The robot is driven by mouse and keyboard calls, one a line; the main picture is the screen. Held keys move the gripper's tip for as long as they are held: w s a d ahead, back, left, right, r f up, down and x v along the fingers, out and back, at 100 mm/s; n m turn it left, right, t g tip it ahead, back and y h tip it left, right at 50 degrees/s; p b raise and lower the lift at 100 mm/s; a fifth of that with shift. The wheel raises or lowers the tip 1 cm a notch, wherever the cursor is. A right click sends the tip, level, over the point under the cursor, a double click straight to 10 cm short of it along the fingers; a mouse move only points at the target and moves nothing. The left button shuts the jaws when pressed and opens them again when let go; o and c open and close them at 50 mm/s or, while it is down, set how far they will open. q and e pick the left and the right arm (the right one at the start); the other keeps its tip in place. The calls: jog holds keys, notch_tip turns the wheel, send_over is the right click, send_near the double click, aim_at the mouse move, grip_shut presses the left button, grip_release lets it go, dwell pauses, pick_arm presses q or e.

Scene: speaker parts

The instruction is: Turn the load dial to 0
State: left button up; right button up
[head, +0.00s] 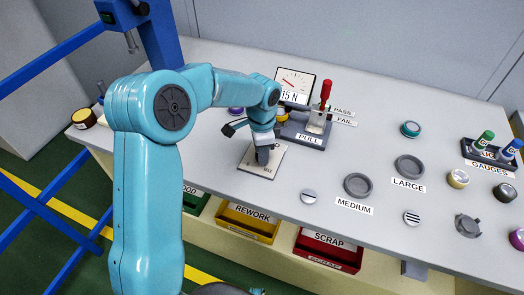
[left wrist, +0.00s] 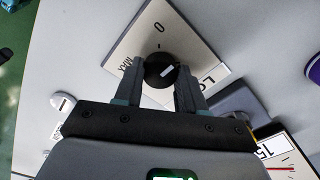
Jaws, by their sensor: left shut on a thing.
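The load dial is a black round knob (left wrist: 157,66) with a white pointer line, on a pale square plate (head: 249,167) near the middle of the table. In the left wrist view the plate (left wrist: 190,40) shows a "0", a "MAX" mark and part of a label. The white line on the knob lies aslant and does not point straight at the "0". My left gripper (head: 263,157) reaches down over the plate. In the left wrist view its fingers (left wrist: 160,80) are closed on the knob's two sides. In the head view the gripper hides the knob. My right gripper is not in view.
Behind the dial stands a pull tester (head: 300,135) with a red lever (head: 326,92) and a gauge (head: 294,84) labelled "15 N". Round speaker parts and a gauge rack (head: 488,153) stand to the right. Rework (head: 246,222) and scrap (head: 328,248) bins are below the front edge.

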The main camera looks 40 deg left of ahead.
pick_arm(q)
jog(key=n, duration=0.4)
jog(key=shift+n+b, duration=0.3)
jog(key=shift+b, duration=0.1)
jog(key=shift+n+b, duration=0.35)
jog(key=shift+n, duration=1.95)
jog(key=shift+s+f, duration=0.1)
jog(key=o, duration=1.1)
jog(key=shift+c, duration=0.2)
jog(key=shift+r, duration=0.2)
jog(key=shift+r, duration=0.4)
notch_tip(320, 180, up, 15)
jog(key=p, duration=0.2)
jog(key=shift+r, duration=0.15)
